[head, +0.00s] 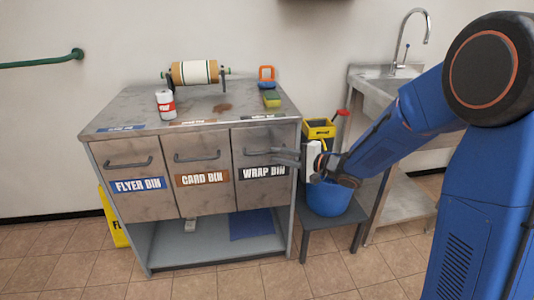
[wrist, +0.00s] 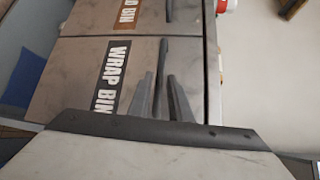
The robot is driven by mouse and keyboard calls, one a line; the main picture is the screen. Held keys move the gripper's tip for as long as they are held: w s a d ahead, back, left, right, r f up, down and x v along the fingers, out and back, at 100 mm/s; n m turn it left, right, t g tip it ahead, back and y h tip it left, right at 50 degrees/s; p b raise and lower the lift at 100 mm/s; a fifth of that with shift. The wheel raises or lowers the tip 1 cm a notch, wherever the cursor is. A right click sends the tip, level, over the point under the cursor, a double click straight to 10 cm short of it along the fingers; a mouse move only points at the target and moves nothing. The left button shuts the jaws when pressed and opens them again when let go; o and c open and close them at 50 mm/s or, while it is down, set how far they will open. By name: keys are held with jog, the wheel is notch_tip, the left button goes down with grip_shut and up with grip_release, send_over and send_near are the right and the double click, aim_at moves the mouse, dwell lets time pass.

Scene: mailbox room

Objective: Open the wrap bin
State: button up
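The wrap bin (head: 263,168) is the right-hand grey metal front in the cabinet, with a black "WRAP BIN" label, and it looks closed. In the wrist view the wrap bin (wrist: 85,75) appears turned on its side. Its dark bar handle (wrist: 163,52) runs toward the gap between my fingers. My gripper (wrist: 160,76) is open, with one finger on each side of the handle's line; I cannot tell whether they touch it. In the head view my gripper (head: 277,157) is in front of the wrap bin at handle height and partly hides the handle.
The card bin (head: 203,180) and flyer bin (head: 138,184) are closed to the left. A can (head: 165,103), a paper roll (head: 195,73) and a sponge (head: 271,98) stand on the cabinet top. A blue bucket (head: 328,199) on a low stand is under my arm, right of the cabinet.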

aim_at(270, 153)
jog(key=shift+x, duration=2.6)
grip_shut()
